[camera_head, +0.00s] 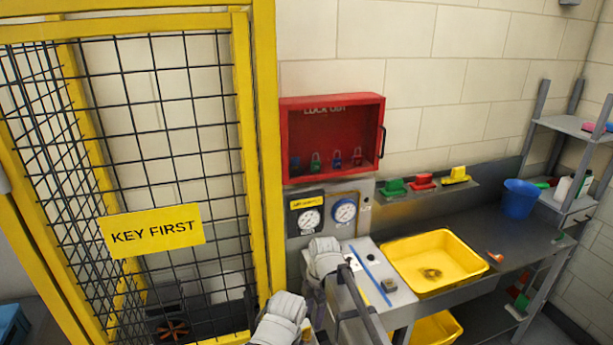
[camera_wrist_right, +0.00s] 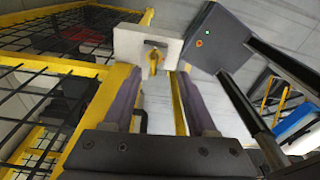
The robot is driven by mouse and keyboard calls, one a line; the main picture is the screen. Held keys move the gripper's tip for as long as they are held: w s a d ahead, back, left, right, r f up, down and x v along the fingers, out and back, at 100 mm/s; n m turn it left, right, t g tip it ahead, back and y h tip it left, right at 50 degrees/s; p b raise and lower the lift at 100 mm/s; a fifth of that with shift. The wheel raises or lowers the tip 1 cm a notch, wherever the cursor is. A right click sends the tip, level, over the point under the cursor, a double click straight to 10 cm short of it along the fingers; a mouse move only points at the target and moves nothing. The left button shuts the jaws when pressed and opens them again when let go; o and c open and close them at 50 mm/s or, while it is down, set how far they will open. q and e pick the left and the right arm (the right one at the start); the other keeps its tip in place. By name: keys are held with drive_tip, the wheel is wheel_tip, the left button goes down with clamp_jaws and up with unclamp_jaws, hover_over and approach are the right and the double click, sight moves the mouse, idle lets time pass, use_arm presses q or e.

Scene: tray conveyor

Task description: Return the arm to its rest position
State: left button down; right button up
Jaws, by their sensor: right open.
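My right arm (camera_head: 325,258) reaches up from the bottom middle of the head view, between the yellow gate and the grey bench. In the right wrist view my right gripper (camera_wrist_right: 160,90) is open, its two purple-grey fingers apart. A white block (camera_wrist_right: 129,46) with a dark slot and a small yellow piece (camera_wrist_right: 155,60) shows just beyond the fingertips. I cannot tell whether the fingers touch it. In the head view the fingertips are hard to make out among the arm's pale parts. My left gripper is not in view.
A yellow mesh gate (camera_head: 265,150) with a KEY FIRST sign (camera_head: 152,231) stands left. A red lockout box (camera_head: 383,100) and two gauges (camera_head: 309,219) (camera_head: 345,211) are on the wall. A yellow tray (camera_head: 455,241) and blue bucket (camera_head: 519,199) sit on the bench, right.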

drive_tip(key=s+d+m+t+h, duration=0.1)
drive_tip(key=s+d+m, duration=0.6)
drive_tip(key=m, duration=0.4)
drive_tip(key=s+d+m, duration=0.4)
drive_tip(key=d+m, duration=0.4)
drive_tip(key=m, duration=0.4)
drive_tip(key=s+a+f+n+h+b, duration=0.1)
drive_tip(key=s+a+f+n+b, duration=0.3)
drive_tip(key=a+f+b, duration=0.7)
wheel_tip(320, 180, down, 3)
drive_tip(key=s+b, duration=0.1)
drive_tip(key=b, duration=0.2)
drive_tip(key=shift+s+g, duration=0.3)
drive_tip(key=shift+a, duration=0.1)
